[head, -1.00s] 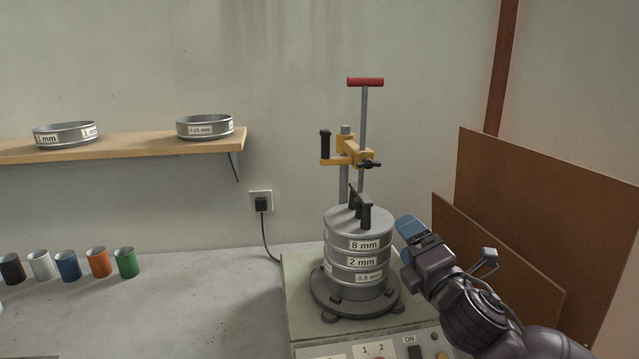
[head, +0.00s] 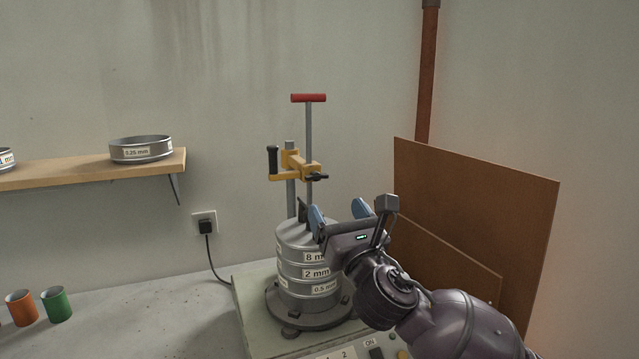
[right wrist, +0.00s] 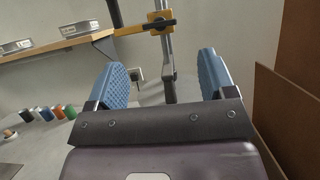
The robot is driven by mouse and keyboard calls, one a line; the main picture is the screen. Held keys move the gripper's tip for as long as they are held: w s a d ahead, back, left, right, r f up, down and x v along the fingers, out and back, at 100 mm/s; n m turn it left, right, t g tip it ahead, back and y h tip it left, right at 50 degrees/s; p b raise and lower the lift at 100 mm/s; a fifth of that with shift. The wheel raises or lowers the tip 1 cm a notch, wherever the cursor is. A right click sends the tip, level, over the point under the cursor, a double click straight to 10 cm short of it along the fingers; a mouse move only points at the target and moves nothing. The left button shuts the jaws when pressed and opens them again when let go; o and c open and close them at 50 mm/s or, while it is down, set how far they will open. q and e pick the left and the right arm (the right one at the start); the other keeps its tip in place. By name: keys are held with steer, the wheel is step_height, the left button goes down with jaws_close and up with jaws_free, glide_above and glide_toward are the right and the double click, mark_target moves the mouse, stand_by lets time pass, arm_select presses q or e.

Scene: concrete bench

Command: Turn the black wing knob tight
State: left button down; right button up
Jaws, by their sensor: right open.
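The black wing knob (head: 317,177) sits on the right side of the yellow clamp (head: 290,160), beside the rod with the red T-handle (head: 308,98). It also shows in the right wrist view (right wrist: 160,25), at the top and roughly centred between the fingers. My right gripper (head: 338,210) is open and empty, with blue pads apart, below and to the right of the knob. It partly hides the top of the sieve stack (head: 296,258) and the black bar on it. My left gripper is out of view.
The stack stands on a shaker base (head: 300,318). A black handle (head: 272,160) is on the clamp's left. A shelf (head: 100,170) holds sieves at left, cups (head: 56,304) stand on the bench, and brown boards (head: 480,200) lean at right.

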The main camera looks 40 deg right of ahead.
mark_target(318, 180)
steer(key=x, duration=0.8)
steer(key=shift+w, duration=0.4)
steer(key=c, duration=0.9)
steer(key=shift+c, duration=0.2)
steer(key=shift+r, duration=0.1)
